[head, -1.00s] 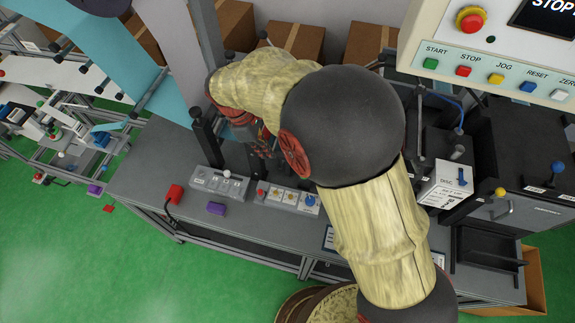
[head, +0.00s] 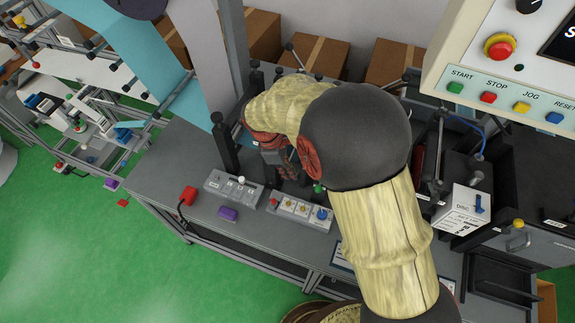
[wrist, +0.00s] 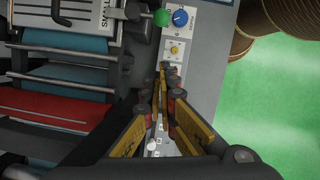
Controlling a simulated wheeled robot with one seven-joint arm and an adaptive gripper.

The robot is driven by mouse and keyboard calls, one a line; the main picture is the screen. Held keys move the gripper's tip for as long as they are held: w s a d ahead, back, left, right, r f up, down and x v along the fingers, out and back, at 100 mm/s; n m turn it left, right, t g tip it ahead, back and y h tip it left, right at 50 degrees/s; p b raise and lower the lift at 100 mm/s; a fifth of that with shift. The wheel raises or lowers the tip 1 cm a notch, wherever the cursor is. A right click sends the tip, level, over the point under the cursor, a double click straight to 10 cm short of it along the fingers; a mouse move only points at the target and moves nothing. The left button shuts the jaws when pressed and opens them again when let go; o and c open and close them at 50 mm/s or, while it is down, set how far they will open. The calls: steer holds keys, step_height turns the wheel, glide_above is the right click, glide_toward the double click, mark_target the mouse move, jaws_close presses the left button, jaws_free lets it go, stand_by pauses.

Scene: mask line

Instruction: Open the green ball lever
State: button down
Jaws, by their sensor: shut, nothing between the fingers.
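The green ball (wrist: 161,18) of the lever shows at the top of the wrist view, just left of a blue knob. In the head view the green ball (head: 318,188) is a small spot beside my dark arm joint, above the button panel. My gripper (wrist: 168,70) is shut and empty, its fingertips pointing up the wrist picture and apart from the ball, which lies beyond them. In the head view my gripper (head: 287,168) is partly hidden by my arm.
The button panel (head: 298,208) with the blue knob (wrist: 180,18) sits at the bench's front edge. Rollers with blue and red sheet (wrist: 65,108) fill the wrist view's left.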

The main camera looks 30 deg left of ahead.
steer(key=w+d+f, duration=0.1)
steer(key=d+f, duration=0.3)
steer(key=shift+w+d+f+p, duration=0.25)
steer(key=shift+d+p, duration=0.15)
steer(key=shift+s+d+n+t, duration=0.4)
steer(key=shift+d+n, duration=0.25)
steer(key=shift+n, duration=0.55)
steer(key=w+d+n+t+y+p, duration=0.1)
steer(key=d+n+y+p, duration=0.2)
steer(key=d+n, duration=0.4)
steer(key=n+p, duration=0.1)
steer(key=n, duration=0.4)
steer(key=shift+d+n+t, duration=0.25)
steer(key=shift+n+t, duration=0.05)
steer(key=shift+w+d, duration=0.15)
steer(key=shift+w, duration=0.1)
stand_by(0.3)
stand_by(0.5)
